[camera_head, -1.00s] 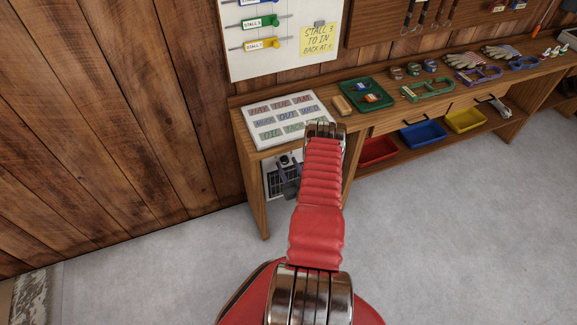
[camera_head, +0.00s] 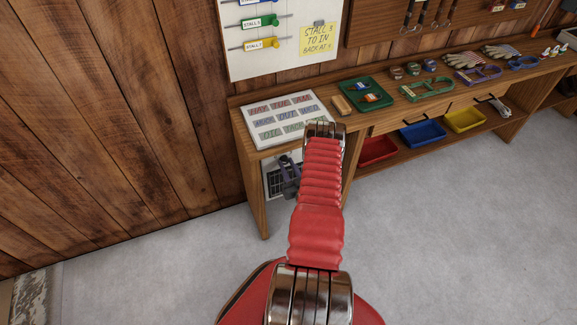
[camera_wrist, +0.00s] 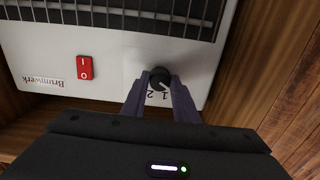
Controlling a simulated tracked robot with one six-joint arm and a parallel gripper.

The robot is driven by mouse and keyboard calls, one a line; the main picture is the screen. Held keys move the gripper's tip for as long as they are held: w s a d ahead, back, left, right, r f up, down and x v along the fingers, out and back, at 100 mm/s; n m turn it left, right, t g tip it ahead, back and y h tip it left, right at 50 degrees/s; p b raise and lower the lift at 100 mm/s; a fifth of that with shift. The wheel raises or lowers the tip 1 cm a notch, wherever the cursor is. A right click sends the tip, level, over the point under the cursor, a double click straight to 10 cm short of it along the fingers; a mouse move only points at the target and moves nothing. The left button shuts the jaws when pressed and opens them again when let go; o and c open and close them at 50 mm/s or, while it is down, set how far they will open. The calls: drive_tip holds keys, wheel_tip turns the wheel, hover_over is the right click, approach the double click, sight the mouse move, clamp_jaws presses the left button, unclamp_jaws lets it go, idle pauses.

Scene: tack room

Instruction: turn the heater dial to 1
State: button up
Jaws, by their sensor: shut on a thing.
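The heater (camera_wrist: 115,62) is a white unit with a dark grille, seen upside down in the wrist view. Its black round dial (camera_wrist: 159,76) sits between the two fingertips of my gripper (camera_wrist: 160,85), which is shut on it. A pale pointer mark shows on the dial, towards the lower right. The printed figures 1 and 2 show just below the dial, between the fingers; any other figures are hidden. In the head view the heater (camera_head: 272,187) stands under the bench's left end, partly behind my gripper (camera_head: 288,180).
A red rocker switch (camera_wrist: 85,68) marked I and O is on the heater's face, left of the dial. Wooden bench panels (camera_wrist: 262,60) lie close beside the heater. The bench top (camera_head: 350,116) is above my gripper, with a lettered white board (camera_head: 262,143) on it. The grey floor is clear.

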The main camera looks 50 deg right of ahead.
drive_tip(key=shift+s+d+m, duration=0.1)
drive_tip(key=shift+d+m, duration=0.05)
drive_tip(key=shift+m, duration=0.15)
drive_tip(key=m, duration=0.3)
drive_tip(key=shift+r, duration=0.1)
drive_tip(key=shift+d+m, duration=0.1)
drive_tip(key=shift+m, duration=2)
drive_tip(key=o, duration=0.7)
drive_tip(key=shift+s, duration=0.1)
drive_tip(key=o, duration=0.4)
drive_tip(key=shift+c, duration=0.2)
drive_tip(key=shift+a, duration=0.2)
drive_tip(key=v, duration=1.3)
drive_tip(key=shift+s+a, duration=0.15)
drive_tip(key=shift+a, duration=0.1)
